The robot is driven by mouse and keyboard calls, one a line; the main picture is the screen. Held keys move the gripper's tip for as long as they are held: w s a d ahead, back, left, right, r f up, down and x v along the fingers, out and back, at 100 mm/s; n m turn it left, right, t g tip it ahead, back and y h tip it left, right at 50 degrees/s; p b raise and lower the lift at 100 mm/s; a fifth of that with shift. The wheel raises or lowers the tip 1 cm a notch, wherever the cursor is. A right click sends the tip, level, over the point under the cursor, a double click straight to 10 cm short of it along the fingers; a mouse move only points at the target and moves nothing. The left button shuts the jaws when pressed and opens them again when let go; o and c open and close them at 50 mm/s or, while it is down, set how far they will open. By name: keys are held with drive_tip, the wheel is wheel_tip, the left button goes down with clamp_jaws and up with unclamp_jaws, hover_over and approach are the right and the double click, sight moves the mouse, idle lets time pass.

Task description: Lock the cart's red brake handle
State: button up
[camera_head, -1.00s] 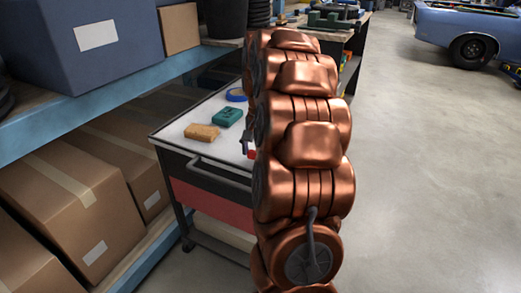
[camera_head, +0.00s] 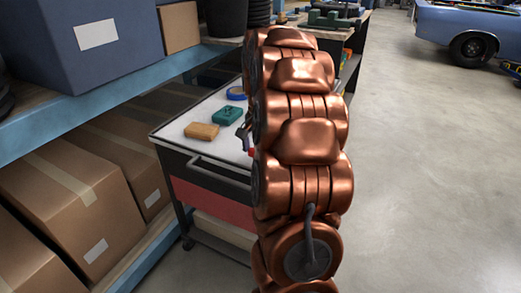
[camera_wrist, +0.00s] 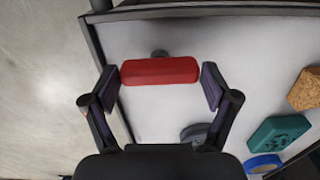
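The red brake handle (camera_wrist: 160,71) is a short rounded bar lying across the upper middle of the wrist view, above the cart's pale top. A dark round post shows just behind it. My gripper (camera_wrist: 159,87) is open, with one finger pad off each end of the handle and a narrow gap at both sides. In the head view a small red bit of the handle (camera_head: 251,152) shows beside my copper arm, which hides the rest. My gripper's dark finger (camera_head: 242,131) shows there just above it. The cart (camera_head: 212,185) has a dark frame and a red drawer front.
A tan sponge (camera_head: 202,131), a green block (camera_head: 228,115) and a blue tape roll (camera_head: 236,93) lie on the cart top, clear of the gripper. A shelf with cardboard boxes (camera_head: 78,195) stands close at left. Open floor (camera_head: 430,180) lies at right.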

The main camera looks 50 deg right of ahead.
drive_tip(key=shift+o, duration=1)
wheel_tip(320, 180, up, 12)
idle(0.6)
